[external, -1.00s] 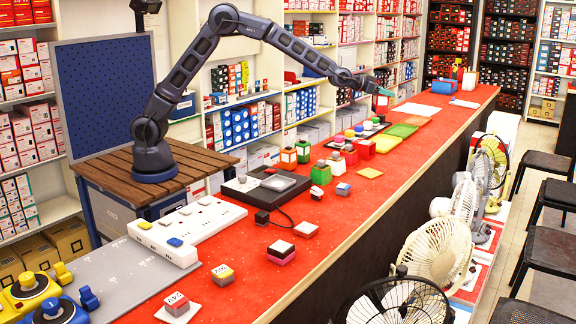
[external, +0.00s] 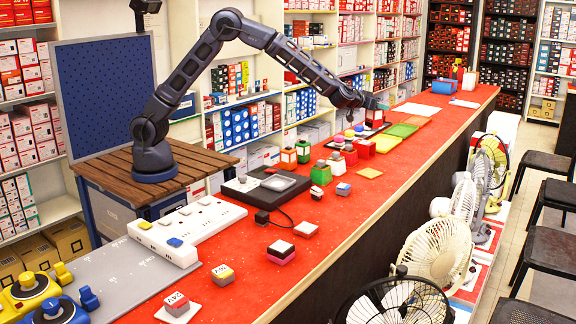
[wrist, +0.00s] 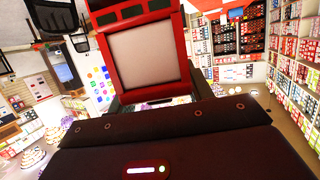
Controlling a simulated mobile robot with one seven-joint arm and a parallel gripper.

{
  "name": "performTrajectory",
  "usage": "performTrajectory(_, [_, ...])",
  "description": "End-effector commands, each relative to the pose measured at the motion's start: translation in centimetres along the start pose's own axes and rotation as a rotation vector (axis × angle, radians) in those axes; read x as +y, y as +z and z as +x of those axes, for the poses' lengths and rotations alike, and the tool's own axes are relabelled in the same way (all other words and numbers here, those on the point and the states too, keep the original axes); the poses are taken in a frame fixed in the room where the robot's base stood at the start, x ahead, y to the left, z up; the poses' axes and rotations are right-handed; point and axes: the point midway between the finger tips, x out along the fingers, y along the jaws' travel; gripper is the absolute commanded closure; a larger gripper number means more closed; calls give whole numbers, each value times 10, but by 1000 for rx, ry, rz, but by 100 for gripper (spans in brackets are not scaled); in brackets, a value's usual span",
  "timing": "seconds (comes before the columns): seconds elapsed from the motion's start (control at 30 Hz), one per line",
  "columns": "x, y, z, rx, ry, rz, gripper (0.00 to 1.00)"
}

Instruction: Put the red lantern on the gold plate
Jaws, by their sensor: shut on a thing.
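My gripper (external: 377,104) is shut on the red lantern (external: 374,119), a small red-framed box with pale panels, over the far part of the red counter. In the wrist view the lantern (wrist: 146,58) fills the space between the fingers (wrist: 150,95), with a pale panel facing the camera. I cannot tell whether its bottom touches anything. A flat orange-gold plate (external: 418,121) lies on the counter to the right of the lantern, apart from it in the external view.
Other lanterns, including a white-and-red one (external: 288,159) and a green one (external: 320,175), stand nearer. A blue box (external: 444,86) stands farther back. Fans line the counter's right side.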

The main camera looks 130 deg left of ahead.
Motion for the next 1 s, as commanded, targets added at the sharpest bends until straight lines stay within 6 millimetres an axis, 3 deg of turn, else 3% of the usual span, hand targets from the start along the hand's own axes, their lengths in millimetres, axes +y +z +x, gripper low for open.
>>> performTrajectory(0.7, [-1,132,41,-1,-4,-1,100])
performTrajectory(1.0, [0,152,47,0,-3,-2,100])
